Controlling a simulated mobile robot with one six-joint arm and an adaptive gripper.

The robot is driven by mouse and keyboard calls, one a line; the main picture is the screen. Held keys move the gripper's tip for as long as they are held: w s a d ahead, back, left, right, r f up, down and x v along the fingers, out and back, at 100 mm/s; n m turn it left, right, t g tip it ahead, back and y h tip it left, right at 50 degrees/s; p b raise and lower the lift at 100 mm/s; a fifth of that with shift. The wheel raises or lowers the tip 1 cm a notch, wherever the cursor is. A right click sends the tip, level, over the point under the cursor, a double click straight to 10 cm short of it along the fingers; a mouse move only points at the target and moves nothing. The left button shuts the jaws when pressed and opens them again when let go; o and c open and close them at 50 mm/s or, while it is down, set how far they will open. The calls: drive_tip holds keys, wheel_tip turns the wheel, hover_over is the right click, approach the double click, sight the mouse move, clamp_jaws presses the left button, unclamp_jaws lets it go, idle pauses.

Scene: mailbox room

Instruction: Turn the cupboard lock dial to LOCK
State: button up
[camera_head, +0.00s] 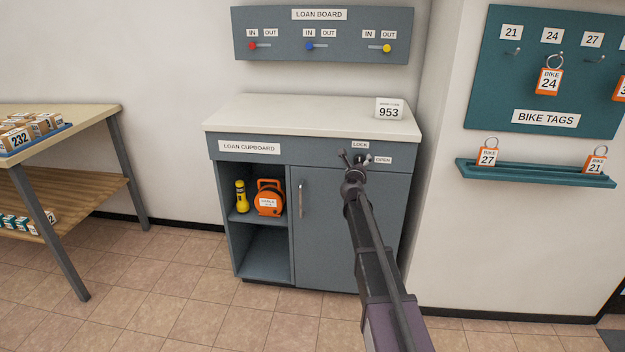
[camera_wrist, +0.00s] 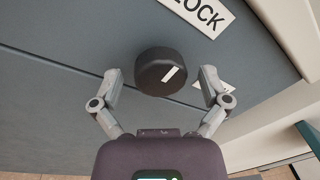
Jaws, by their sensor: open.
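The lock dial (camera_wrist: 153,70) is a round black knob with a white mark on its face, centred in the wrist view. My gripper (camera_wrist: 160,82) is open, one finger on each side of the dial. In the head view my gripper (camera_head: 355,157) largely hides the dial.
The loan cupboard (camera_head: 260,158) has a closed door (camera_head: 330,210) and open shelves holding a yellow torch (camera_head: 241,197) and an orange reel (camera_head: 268,197). A 953 card (camera_head: 389,110) stands on top. The bike tags board (camera_head: 545,75) and a ledge (camera_head: 535,173) are at right.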

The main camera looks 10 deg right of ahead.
drive_tip(key=shift+m, duration=1.1)
drive_tip(key=v, duration=1.4)
drive_tip(key=s+a+r+n+g+y+p, duration=0.2)
drive_tip(key=a+n+y+p, duration=0.4)
drive_tip(key=n, duration=0.6)
drive_tip(key=s+a+r+n+g+y+p, duration=0.3)
drive_tip(key=s+a+r+n+y+p, duration=0.2)
drive_tip(key=n, duration=0.7)
drive_tip(key=shift+s+a+y+p, duration=0.7)
drive_tip(key=shift+s+a+p, duration=0.5)
drive_tip(key=shift+a+p, duration=0.6)
drive_tip(key=shift+d+r, duration=0.1)
drive_tip(key=shift+d, duration=0.1)
